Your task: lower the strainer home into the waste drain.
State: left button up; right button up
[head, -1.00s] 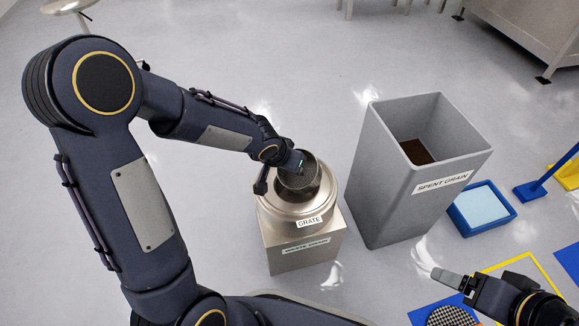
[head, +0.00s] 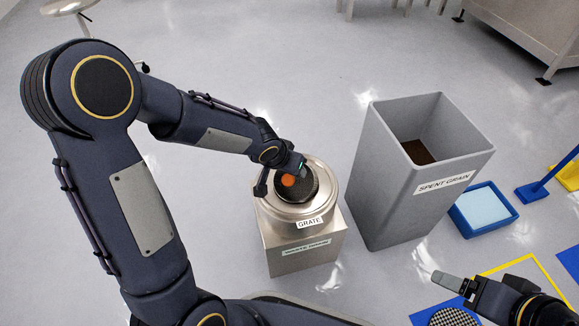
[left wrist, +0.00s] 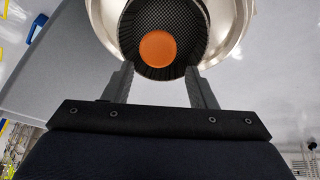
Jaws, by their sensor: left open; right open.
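The strainer (head: 309,184), a dark mesh disc with an orange knob (head: 288,180), sits in the round mouth of the steel waste drain (head: 312,212), labelled GRATE. In the left wrist view the strainer (left wrist: 178,17) lies inside the drain's shiny rim (left wrist: 236,25). Whether it is fully seated I cannot tell. My left gripper (left wrist: 158,72) is open, its fingertips apart on either side below the knob and not closed on it. In the head view its wrist partly covers the drain's far left side. My right gripper (head: 448,282) is open and empty at lower right.
A tall grey SPENT GRAIN bin (head: 382,180) stands right of the drain. A checkered disc (head: 453,318) lies on a blue mat near my right gripper. Floor behind the drain is clear.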

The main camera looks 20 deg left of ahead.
pick_arm(q)
notch_tip(320, 180, up, 2)
jog(key=shift+s+r+p, duration=0.15)
jog(key=shift+p, duration=0.95)
jog(key=s+a+r+n+p, duration=0.1)
jog(key=s+a+r+p, duration=0.35)
jog(key=s+r, duration=0.65)
jog(key=s+d+r+n+h, duration=0.1)
jog(key=s+r, duration=0.5)
jog(key=s, duration=0.7)
jog(key=shift+r+n+h+p, duration=0.15)
jog(key=shift+n+h+p, duration=0.2)
jog(key=shift+n+h, duration=0.2)
